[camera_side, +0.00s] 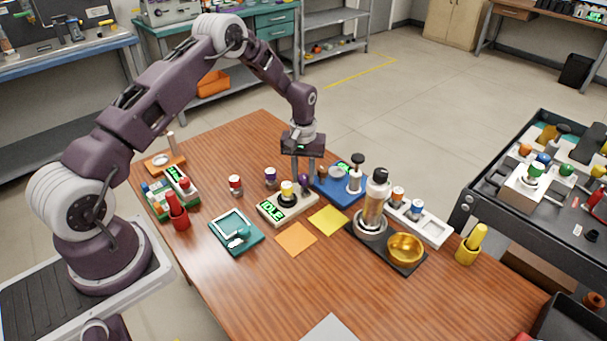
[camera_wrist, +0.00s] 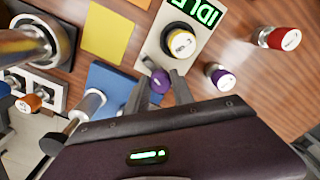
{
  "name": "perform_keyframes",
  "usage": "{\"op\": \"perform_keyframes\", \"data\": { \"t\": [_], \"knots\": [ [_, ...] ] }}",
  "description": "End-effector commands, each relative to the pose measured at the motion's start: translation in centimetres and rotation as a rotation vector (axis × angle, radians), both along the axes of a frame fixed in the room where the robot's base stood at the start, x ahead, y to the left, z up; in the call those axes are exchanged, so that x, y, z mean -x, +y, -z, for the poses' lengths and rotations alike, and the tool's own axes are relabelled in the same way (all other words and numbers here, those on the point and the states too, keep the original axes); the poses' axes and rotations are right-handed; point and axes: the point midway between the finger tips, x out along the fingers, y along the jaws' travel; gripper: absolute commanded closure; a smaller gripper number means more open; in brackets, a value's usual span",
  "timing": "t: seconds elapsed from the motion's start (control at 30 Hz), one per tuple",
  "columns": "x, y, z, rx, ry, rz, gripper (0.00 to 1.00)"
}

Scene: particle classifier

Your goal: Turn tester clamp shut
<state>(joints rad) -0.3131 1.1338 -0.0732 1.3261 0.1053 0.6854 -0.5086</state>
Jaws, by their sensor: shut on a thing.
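The tester (camera_side: 287,207) is a pale box on the wooden table with a green IDLE display (camera_wrist: 205,14). A yellow-capped vial (camera_side: 287,188) stands upright in its round black socket; its cap (camera_wrist: 182,43) also shows in the wrist view. A purple clamp knob (camera_wrist: 160,81) is at the tester's end, away from the display. My gripper (camera_side: 304,180) points down at that end. In the wrist view my gripper (camera_wrist: 161,78) has a finger on each side of the purple knob and is shut on it. The fingers partly hide the clamp in the side view.
A purple-capped vial (camera_wrist: 220,77) and a red-capped vial (camera_wrist: 280,38) stand close by. A blue base (camera_side: 338,192) with a post is just right of my gripper. Yellow (camera_side: 328,220) and orange (camera_side: 296,238) mats lie in front. The table's front is mostly clear.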

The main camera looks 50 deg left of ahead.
Motion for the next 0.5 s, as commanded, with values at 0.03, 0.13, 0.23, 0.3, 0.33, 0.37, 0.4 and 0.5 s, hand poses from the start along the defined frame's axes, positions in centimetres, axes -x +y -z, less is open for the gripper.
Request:
{"op": "perform_keyframes", "data": {
  "t": [0.03,0.13,0.23,0.3,0.33,0.37,0.4,0.5],
  "knots": [
    [-0.03,0.00,-0.07,0.001,-0.001,0.040,1.00],
    [-0.03,0.01,-0.08,0.001,-0.001,0.135,1.00],
    [-0.02,0.03,-0.09,0.002,-0.001,0.230,1.00],
    [-0.01,0.05,-0.09,0.002,-0.001,0.296,1.00],
    [0.00,0.06,-0.09,0.001,-0.001,0.325,1.00],
    [0.00,0.08,-0.09,0.001,-0.001,0.353,1.00],
    [0.00,0.09,-0.09,0.001,-0.001,0.392,1.00],
    [0.00,0.09,-0.10,0.001,-0.001,0.486,1.00]
  ]
}}
